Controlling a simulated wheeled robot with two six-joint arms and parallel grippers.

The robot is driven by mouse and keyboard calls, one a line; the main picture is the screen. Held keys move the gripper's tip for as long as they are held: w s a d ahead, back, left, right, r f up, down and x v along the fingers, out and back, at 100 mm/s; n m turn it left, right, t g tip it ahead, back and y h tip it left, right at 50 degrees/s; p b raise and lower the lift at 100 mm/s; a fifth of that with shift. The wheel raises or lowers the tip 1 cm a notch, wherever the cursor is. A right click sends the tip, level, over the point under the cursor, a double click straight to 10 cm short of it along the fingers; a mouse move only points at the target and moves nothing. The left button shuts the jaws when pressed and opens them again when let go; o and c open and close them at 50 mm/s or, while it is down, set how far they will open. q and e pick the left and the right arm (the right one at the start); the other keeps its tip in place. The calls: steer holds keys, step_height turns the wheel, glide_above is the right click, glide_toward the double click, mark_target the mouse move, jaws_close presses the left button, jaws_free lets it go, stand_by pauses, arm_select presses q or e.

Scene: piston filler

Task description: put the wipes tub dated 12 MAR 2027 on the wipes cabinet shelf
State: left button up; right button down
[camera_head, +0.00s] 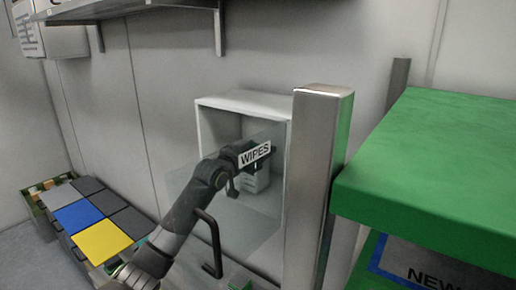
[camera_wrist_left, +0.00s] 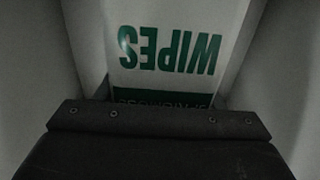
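The wipes cabinet (camera_head: 200,135) is a white box on the back wall, with a clear door panel (camera_head: 262,215) and a WIPES label (camera_head: 255,153). A white wipes tub (camera_head: 258,182) is inside, partly hidden by my left gripper (camera_head: 240,175) and the label. In the left wrist view the tub (camera_wrist_left: 165,20) is straight ahead, its green WIPES print upside down. The lower print is dark and cut off; no date is readable. My left gripper (camera_wrist_left: 158,100) is right at the tub. Its fingers are too dark to show whether they grip it. My right gripper is out of view.
A metal post (camera_head: 316,180) stands right of the cabinet, close to a green-topped unit (camera_head: 430,150). A black handle (camera_head: 210,245) stands out near my left arm. A shelf (camera_head: 140,8) is above. Bins with grey, blue and yellow lids (camera_head: 100,240) are at left.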

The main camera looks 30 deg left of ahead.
arm_select(q)
steer(key=o, duration=0.4)
steer(key=shift+o, duration=0.2)
steer(key=shift+r, duration=0.25)
steer(key=shift+s+f, duration=0.2)
steer(key=shift+s, duration=0.05)
steer(key=s+a+b, duration=0.1)
steer(key=s+b, duration=0.2)
steer(key=s, duration=0.8)
steer(key=shift+s+a, duration=0.2)
steer(key=shift+a, duration=0.1)
steer(key=shift+r, duration=0.1)
